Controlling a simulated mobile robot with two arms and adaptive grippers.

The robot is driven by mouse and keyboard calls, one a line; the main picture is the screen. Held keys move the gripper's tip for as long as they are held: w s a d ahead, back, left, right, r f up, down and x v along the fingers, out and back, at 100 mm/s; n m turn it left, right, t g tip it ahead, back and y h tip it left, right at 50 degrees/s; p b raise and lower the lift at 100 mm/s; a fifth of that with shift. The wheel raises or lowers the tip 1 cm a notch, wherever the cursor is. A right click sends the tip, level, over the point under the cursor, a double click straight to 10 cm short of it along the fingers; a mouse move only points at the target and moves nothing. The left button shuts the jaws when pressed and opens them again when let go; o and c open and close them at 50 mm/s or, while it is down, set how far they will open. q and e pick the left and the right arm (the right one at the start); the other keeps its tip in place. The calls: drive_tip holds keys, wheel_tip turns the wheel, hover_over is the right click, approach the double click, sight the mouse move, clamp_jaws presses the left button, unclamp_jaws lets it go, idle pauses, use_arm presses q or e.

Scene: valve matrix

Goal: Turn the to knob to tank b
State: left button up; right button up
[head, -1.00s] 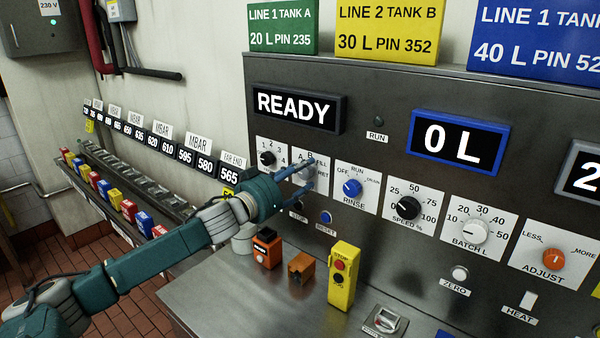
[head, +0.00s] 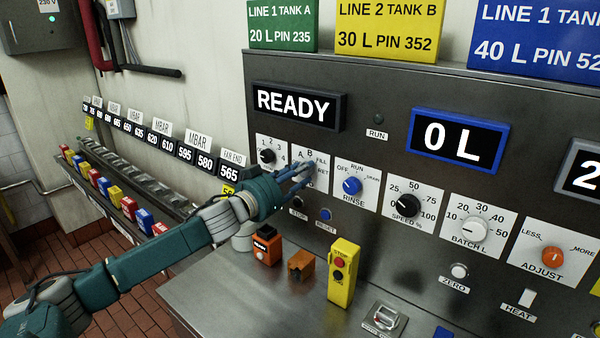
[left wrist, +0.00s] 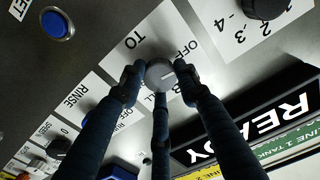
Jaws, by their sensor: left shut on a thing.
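The TO knob is a small grey round knob (left wrist: 160,74) on a white plate, seen in the left wrist view between my fingertips. A mark on it points right in that view. In the head view its white plate (head: 322,165) carries A, B, FILL and RET, and the knob is largely hidden by my fingers. My left gripper (head: 304,176) is shut on this knob, its fingers around it at the panel; the fingers also show in the left wrist view (left wrist: 160,80). My right gripper is not in view.
The RINSE knob (head: 352,186) is close to the right, and a numbered black knob (head: 267,157) is close to the left. STOP and RESET buttons (head: 325,214) sit below. A yellow button box (head: 342,272) and orange boxes (head: 267,246) stand on the steel ledge.

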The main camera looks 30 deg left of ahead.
use_arm(q)
drive_tip(key=shift+d+r+m+p, duration=0.1)
drive_tip(key=shift+m+p, duration=0.3)
drive_tip(key=shift+m, duration=3.6)
drive_tip(key=shift+r+m+p, duration=0.1)
drive_tip(key=shift+m+p, duration=0.25)
drive_tip(key=shift+m, duration=3.95)
drive_tip(key=shift+d+f, duration=0.1)
drive_tip(key=shift+f, duration=0.05)
drive_tip(key=o, duration=1.1)
drive_tip(key=shift+o, duration=0.2)
drive_tip(key=shift+d, duration=0.2)
